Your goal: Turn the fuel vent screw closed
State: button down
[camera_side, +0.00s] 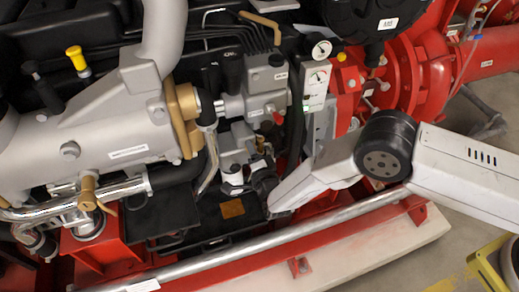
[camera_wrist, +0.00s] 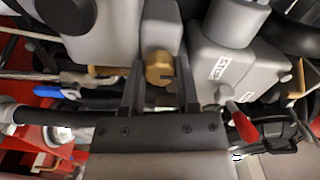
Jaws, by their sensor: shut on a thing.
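The fuel vent screw (camera_wrist: 159,67) is a round brass-coloured knob with a dark slot, in the upper middle of the wrist view. The two dark fingers of my gripper (camera_wrist: 160,84) stand either side of it and are shut on it. In the side view my gripper (camera_side: 258,170) reaches into the middle of the engine, below the grey pump housing. The screw itself is hidden or too small to tell there.
A grey box labelled STOP (camera_wrist: 222,68) and a red lever (camera_wrist: 240,122) sit close on the right of my gripper. A blue-handled part (camera_wrist: 56,93) is on the left. In the side view a silver rail (camera_side: 300,236) runs below my arm.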

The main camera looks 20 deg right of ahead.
jog(key=shift+c, duration=1.7)
grip_release()
jog(key=shift+s, duration=0.15)
jog(key=s, duration=0.7)
jog(key=shift+s, duration=0.25)
